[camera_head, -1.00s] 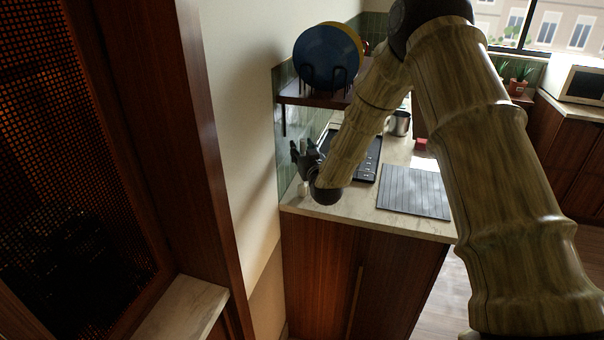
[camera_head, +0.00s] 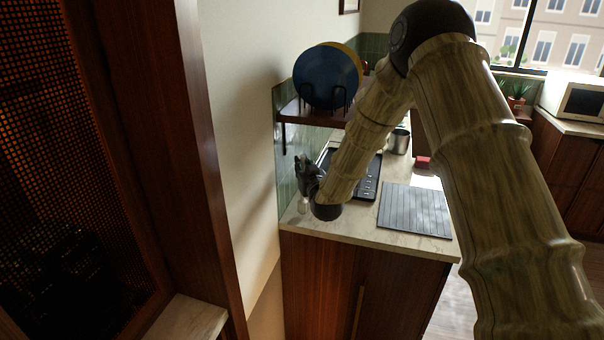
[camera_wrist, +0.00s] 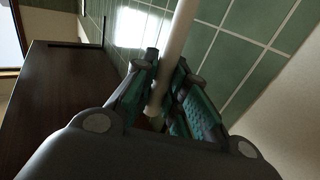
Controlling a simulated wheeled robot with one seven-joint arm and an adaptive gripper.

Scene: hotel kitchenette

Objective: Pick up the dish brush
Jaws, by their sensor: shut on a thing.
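The dish brush shows in the wrist view as a slim pale rod (camera_wrist: 178,38), its handle, running up between my fingers. My gripper (camera_wrist: 164,78) is shut on this rod, which slants across the jaws. In the head view my gripper (camera_head: 306,178) is at the left end of the counter, close to the tiled wall. A small pale piece (camera_head: 303,205) shows just below it, probably part of the brush. The brush's bristle end cannot be made out in either view.
A wooden shelf (camera_head: 296,113) with blue and yellow plates (camera_head: 327,76) hangs just above and behind my gripper. A tall wooden cabinet (camera_head: 185,130) stands at left.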

